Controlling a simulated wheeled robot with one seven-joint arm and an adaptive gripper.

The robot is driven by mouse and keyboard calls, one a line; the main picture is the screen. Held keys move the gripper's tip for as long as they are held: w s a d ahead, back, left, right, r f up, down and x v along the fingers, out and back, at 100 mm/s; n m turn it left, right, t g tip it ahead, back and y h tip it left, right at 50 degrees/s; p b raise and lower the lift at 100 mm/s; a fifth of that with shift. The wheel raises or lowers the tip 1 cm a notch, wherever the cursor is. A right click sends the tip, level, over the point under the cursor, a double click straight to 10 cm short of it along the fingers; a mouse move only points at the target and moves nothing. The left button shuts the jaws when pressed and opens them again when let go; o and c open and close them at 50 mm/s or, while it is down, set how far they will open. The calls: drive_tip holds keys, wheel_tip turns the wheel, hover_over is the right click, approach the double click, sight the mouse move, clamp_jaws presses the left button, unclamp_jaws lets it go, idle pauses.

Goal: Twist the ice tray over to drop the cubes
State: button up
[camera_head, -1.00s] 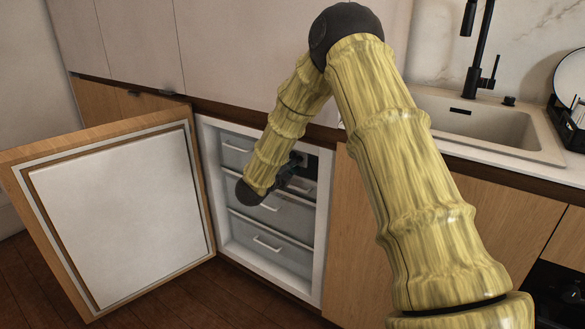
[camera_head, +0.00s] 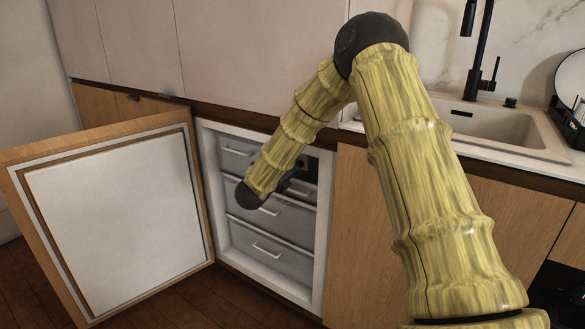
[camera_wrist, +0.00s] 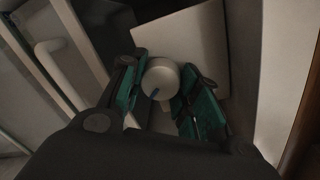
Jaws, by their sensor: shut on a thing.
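A pale round knob (camera_wrist: 161,76) with a small blue mark sits between the dark green fingers of my gripper (camera_wrist: 164,93) in the wrist view. The gripper is shut on the knob, with one finger on each side. Behind the knob is a pale, flat, squarish panel (camera_wrist: 199,45). In the head view my arm reaches into the open freezer (camera_head: 318,240), and its forearm hides most of the gripper and the knob. I cannot make out an ice tray or any cubes in either view.
The freezer door (camera_head: 115,225) stands wide open to the left. Grey drawers with pale handles (camera_head: 267,250) fill the freezer below my wrist. Wooden cabinet fronts (camera_head: 375,245) close off the right side. A counter with a sink (camera_head: 500,125) and black tap lies above.

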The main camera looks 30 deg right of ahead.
drive_tip(key=shift+s+f, duration=0.15)
drive_tip(key=shift+f, duration=0.05)
drive_tip(key=o, duration=1)
drive_tip(key=shift+d, duration=0.1)
drive_tip(key=shift+r, duration=0.1)
drive_tip(key=v, duration=1.2)
